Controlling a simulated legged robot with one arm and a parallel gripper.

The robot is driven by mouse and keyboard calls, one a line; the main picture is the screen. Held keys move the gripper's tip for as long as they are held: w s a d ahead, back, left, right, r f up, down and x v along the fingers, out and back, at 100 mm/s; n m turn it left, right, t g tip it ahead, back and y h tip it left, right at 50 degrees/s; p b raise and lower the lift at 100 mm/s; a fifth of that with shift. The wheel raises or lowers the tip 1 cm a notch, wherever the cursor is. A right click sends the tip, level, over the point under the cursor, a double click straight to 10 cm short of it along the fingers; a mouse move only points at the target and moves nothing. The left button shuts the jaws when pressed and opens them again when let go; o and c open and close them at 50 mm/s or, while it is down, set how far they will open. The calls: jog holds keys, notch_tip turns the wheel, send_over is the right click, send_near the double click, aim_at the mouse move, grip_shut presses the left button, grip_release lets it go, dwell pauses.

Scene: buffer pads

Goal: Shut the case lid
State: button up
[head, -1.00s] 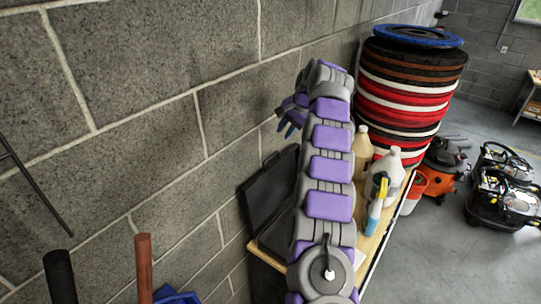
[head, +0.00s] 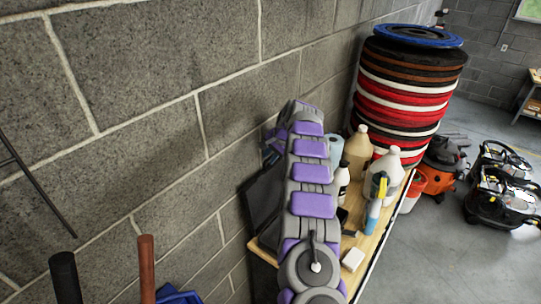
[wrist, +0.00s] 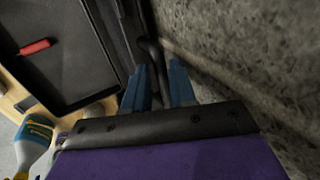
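The black case stands open on the wooden table, its dark lid (head: 263,205) raised near the block wall. In the wrist view the tray-like case bottom (wrist: 75,75) is at the left, with a red object inside. A dark lid edge and handle-like loop (wrist: 150,55) run upward at the middle. My gripper (wrist: 158,85) has its two blue fingers apart, close to that loop on the wall side; whether they touch it is unclear. In the head view my gripper (head: 272,148) is above the lid, and my arm hides most of the case.
On the table (head: 378,240) are a beige jug (head: 357,150), a white jug (head: 388,172), a spray bottle (head: 375,200) and a white block (head: 353,259). The block wall (head: 150,120) is close behind the lid. Stacked pads (head: 410,95) stand beyond.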

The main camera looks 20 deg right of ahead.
jog(key=shift+c, duration=0.3)
grip_shut()
dwell(0.3)
